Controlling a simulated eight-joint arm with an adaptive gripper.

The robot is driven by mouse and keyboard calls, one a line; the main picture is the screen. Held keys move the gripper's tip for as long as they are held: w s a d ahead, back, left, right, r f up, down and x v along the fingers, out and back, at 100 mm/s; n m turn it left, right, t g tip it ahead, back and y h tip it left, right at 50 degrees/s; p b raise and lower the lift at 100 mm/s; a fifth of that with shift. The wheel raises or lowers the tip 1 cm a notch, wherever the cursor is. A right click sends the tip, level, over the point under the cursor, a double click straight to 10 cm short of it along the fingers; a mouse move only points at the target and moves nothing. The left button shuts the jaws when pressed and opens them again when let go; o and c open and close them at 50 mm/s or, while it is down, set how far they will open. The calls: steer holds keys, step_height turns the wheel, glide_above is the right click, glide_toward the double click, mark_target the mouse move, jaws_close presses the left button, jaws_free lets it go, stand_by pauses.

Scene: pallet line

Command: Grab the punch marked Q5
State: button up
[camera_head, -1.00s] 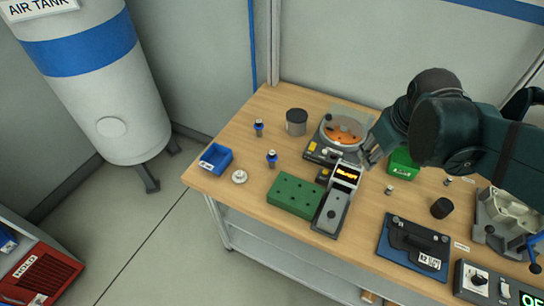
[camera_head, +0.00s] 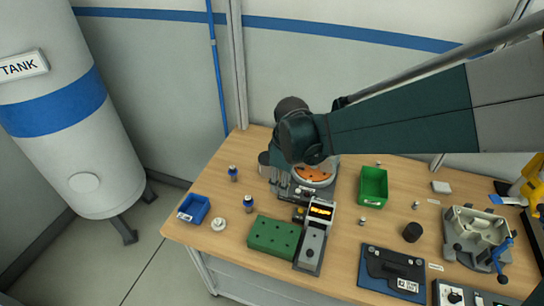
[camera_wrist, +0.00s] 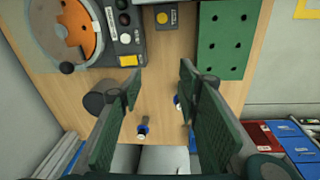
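Two small upright pieces with blue and metal parts, which look like punches, stand on the wooden bench. The rear one (camera_head: 233,173) and the nearer one (camera_head: 248,204) are left of my gripper (camera_head: 279,186) in the head view. In the wrist view, two blue-and-white pieces show beyond the fingers, one lower (camera_wrist: 143,131) and one by the right finger (camera_wrist: 179,101). My gripper (camera_wrist: 160,80) is open, with nothing between its fingertips. No Q5 mark can be read on either piece.
A grey cylinder (camera_wrist: 96,103) stands beside the left finger. A green holed block (camera_head: 272,236), a display device (camera_head: 313,235) and a blue bin (camera_head: 194,208) are nearby. A round orange-disc machine (camera_head: 315,174) sits behind. A green bin (camera_head: 373,186) is to the right.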

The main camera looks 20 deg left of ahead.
mark_target(248, 197)
steer(key=s+a+f+n+p, duration=0.1)
steer(key=a+f, duration=0.1)
steer(key=a, duration=0.2)
steer(key=s+a+f+n+p, duration=0.1)
steer(key=a+f+n, duration=0.1)
steer(key=a, duration=0.2)
steer(key=s+a+f+n+g+p, duration=0.1)
steer(key=a+f, duration=0.2)
steer(key=a, duration=0.1)
steer(key=shift+s+h, duration=0.1)
steer(key=shift+h, duration=0.3)
steer(key=shift+f, duration=1.25)
steer(key=shift+f, duration=2.6)
steer(key=c, duration=0.9)
